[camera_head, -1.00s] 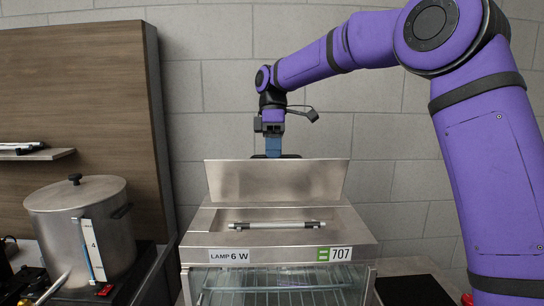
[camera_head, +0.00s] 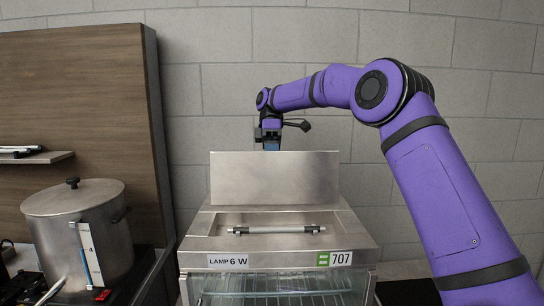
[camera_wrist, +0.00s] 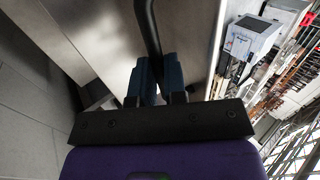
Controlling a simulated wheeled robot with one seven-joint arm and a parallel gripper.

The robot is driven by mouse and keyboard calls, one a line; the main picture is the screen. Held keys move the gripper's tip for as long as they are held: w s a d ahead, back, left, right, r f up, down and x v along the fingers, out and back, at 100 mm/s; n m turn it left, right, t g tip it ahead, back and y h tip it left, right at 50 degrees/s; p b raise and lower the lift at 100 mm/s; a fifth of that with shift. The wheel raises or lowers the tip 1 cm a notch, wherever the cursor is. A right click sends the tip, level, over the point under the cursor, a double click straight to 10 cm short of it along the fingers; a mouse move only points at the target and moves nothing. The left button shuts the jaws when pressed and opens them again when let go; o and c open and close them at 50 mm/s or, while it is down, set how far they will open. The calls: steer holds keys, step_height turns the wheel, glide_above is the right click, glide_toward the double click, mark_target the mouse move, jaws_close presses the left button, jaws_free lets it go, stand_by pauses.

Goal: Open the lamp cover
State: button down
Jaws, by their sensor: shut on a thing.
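The lamp cover (camera_head: 275,178) is a bare metal panel standing up along the back of the lamp recess on top of a metal cabinet labelled "LAMP 6 W". A tube lamp (camera_head: 276,229) lies exposed in the recess in front of it. My gripper (camera_head: 271,145) is behind the cover's top edge, and its fingertips are hidden there in the head view. In the wrist view, the blue fingers of my gripper (camera_wrist: 158,72) are shut on a dark curved handle (camera_wrist: 148,28) beside a metal panel.
The cabinet (camera_head: 225,246) has a glass front below its labels. A lidded metal pot (camera_head: 65,230) stands at left near a wooden panel (camera_head: 80,110) with a small shelf (camera_head: 30,157). A tiled wall (camera_head: 230,50) is behind. A dark surface (camera_head: 408,292) is at right.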

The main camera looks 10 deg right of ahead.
steer(key=shift+f, duration=0.15)
steer(key=c, duration=1.2)
jaws_free()
steer(key=shift+o, duration=0.2)
steer(key=shift+r, duration=0.2)
